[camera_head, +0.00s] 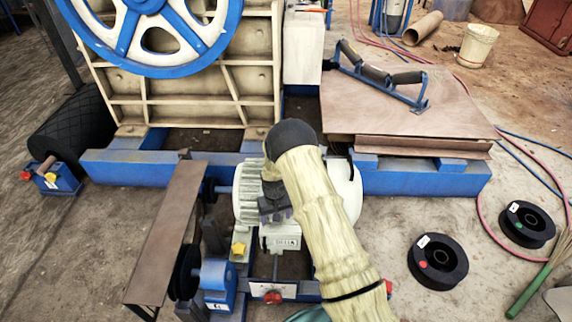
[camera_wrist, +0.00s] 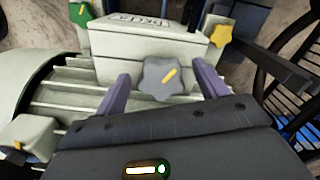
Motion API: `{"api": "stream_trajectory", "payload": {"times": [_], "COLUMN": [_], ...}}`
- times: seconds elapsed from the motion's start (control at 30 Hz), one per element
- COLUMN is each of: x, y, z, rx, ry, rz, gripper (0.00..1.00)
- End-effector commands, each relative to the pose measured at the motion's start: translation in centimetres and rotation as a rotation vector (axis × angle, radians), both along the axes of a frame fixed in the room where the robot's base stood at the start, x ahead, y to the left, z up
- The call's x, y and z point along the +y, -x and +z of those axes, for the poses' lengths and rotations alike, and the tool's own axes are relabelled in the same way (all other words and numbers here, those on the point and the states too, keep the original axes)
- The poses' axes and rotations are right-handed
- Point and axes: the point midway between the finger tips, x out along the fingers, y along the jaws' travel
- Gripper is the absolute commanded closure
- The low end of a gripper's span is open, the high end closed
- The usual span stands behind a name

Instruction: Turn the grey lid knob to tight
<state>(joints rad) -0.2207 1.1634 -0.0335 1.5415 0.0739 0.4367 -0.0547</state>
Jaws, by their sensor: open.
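The grey lid knob (camera_wrist: 160,80) shows in the wrist view as a lobed knob with a yellow mark slanting to the upper right. It sits beside the pale terminal box (camera_wrist: 148,42) on the ribbed motor. My gripper (camera_wrist: 161,68) is open, with one finger on each side of the knob and a visible gap around it. In the head view, my gripper (camera_head: 275,208) is over the motor (camera_head: 248,195), and my arm and gripper hide the grey knob. Whether the fingers are down at the knob's height is hard to tell.
A yellow knob (camera_wrist: 220,34) and a green knob (camera_wrist: 80,13) are on or near the box. A red knob (camera_head: 273,297) is in front. The blue flywheel (camera_head: 140,30) stands behind; black spools (camera_head: 438,262) lie right.

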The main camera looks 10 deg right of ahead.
Motion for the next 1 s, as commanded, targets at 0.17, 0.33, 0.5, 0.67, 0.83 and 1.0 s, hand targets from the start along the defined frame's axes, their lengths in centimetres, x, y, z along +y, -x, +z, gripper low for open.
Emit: {"api": "stream_trajectory", "payload": {"times": [0.17, 0.33, 0.5, 0.67, 0.83, 1.0], "x": [-0.2, -0.3, -0.3, -0.3, -0.3, -0.3], "y": [0.0, -0.1, -0.1, -0.1, -0.1, -0.1], "z": [-0.5, -0.4, 2.2, 4.5, 7.2, 9.9], "rx": [0.001, -0.001, 0.0, 0.0, -0.001, -0.001], "ry": [-0.001, 0.0, 0.0, 0.0, 0.0, 0.001], "rz": [0.179, 0.329, 0.356, 0.353, 0.352, 0.351], "gripper": [0.28, 0.28, 0.28, 0.28, 0.28, 0.28]}}
